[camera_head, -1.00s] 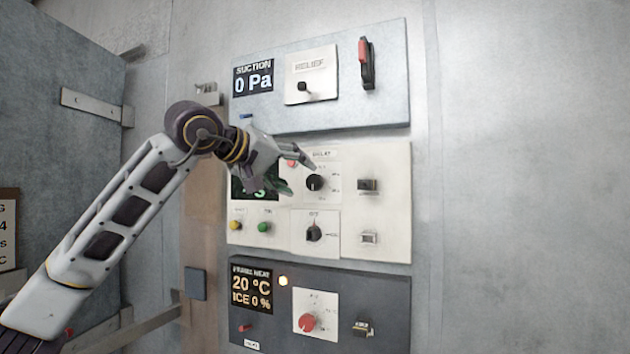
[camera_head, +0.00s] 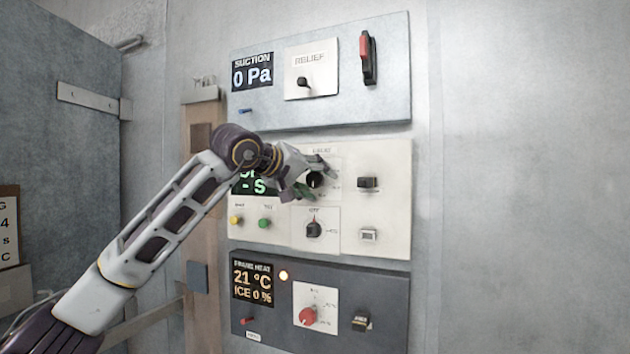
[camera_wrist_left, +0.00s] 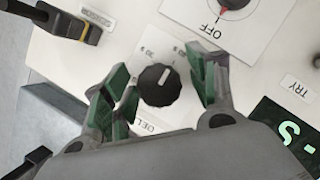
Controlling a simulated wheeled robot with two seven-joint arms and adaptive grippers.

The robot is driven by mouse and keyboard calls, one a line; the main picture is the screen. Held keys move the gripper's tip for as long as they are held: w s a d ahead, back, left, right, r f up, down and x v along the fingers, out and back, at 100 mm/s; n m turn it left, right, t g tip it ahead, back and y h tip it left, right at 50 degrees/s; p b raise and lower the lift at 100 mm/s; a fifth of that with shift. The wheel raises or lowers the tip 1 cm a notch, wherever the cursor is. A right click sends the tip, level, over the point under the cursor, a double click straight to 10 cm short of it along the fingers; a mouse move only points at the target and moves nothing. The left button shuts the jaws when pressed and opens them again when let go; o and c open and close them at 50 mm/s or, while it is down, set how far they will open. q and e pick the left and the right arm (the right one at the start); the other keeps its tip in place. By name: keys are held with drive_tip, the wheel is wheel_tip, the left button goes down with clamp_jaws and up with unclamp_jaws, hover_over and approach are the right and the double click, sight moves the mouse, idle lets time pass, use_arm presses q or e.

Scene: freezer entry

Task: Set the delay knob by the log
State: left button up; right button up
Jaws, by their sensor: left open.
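The black round delay knob (camera_head: 315,180) is on the middle white panel, partly covered by my left gripper (camera_head: 312,178) in the head view. In the left wrist view, the knob (camera_wrist_left: 159,86) sits between the green-padded fingers of my open left gripper (camera_wrist_left: 160,90), with a gap on both sides. Its white mark points toward the top of that picture. A green display (camera_head: 253,186) is partly hidden by my gripper; "- S" shows. A board (camera_head: 9,226) with cut-off characters stands at the left edge; I cannot tell whether it is the log. My right gripper is not in view.
Below the delay knob is another black knob (camera_head: 314,229), marked OFF in the wrist view. Yellow (camera_head: 236,220) and green (camera_head: 264,223) buttons are to its left, switches (camera_head: 368,184) to its right. A red knob (camera_head: 307,316) is on the lower dark panel (camera_head: 385,300).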

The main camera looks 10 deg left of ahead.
use_arm(q)
drive_tip(key=c, duration=1)
drive_tip(key=shift+c, duration=0.2)
